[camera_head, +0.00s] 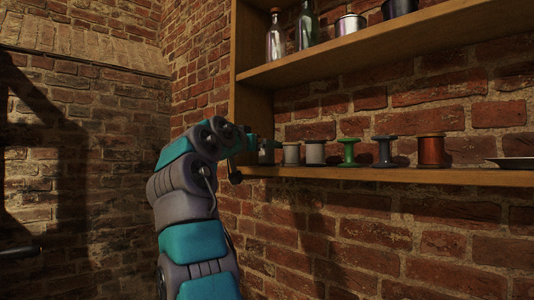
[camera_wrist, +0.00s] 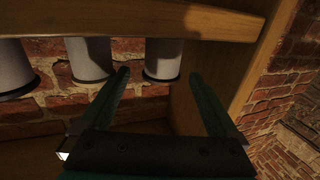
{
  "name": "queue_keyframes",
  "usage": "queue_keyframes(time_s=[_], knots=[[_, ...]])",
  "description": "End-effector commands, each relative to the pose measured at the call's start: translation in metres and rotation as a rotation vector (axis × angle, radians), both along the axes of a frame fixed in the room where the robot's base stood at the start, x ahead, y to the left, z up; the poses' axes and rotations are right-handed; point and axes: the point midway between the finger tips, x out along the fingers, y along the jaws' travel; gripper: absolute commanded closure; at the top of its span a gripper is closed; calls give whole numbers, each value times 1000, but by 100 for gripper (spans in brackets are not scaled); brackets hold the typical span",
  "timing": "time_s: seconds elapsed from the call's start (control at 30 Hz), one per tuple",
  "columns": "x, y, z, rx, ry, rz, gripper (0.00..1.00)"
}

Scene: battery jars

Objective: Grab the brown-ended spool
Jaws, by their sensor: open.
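Three pale grey spools with dark ends stand at the left of the lower shelf. In the wrist view, which is upside down, the nearest spool (camera_wrist: 163,60) lies between my open fingers' lines, with its neighbours (camera_wrist: 88,60) and (camera_wrist: 12,70) to its left. In the head view two of these spools (camera_head: 291,154) (camera_head: 315,152) show clear of my gripper (camera_head: 255,153), which partly hides the leftmost one. My gripper (camera_wrist: 160,75) is open and empty. A copper-wound spool with brownish ends (camera_head: 431,151) stands farther right. The pale spools' end colour is hard to tell in this light.
A green spool (camera_head: 348,152) and a dark blue-grey spool (camera_head: 384,152) stand between. A plate (camera_head: 517,162) lies at the far right. The lower shelf (camera_head: 380,175) has a wooden side panel (camera_head: 250,100) close to my gripper. The upper shelf (camera_head: 400,45) holds bottles and tins.

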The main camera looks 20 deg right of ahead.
Motion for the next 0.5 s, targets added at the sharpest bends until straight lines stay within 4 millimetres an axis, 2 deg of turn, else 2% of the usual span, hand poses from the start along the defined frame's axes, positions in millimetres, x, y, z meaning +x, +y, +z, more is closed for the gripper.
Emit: queue_keyframes(time_s=[0.1, 0.23, 0.47, 0.5], knots=[[14, -13, 3, 0, 5, 0, 4], [22, -25, 2, 1, 2, 0, 4], [23, -27, 0, 1, 1, 0, 4], [23, -27, 0, 1, 1, 0, 9]])
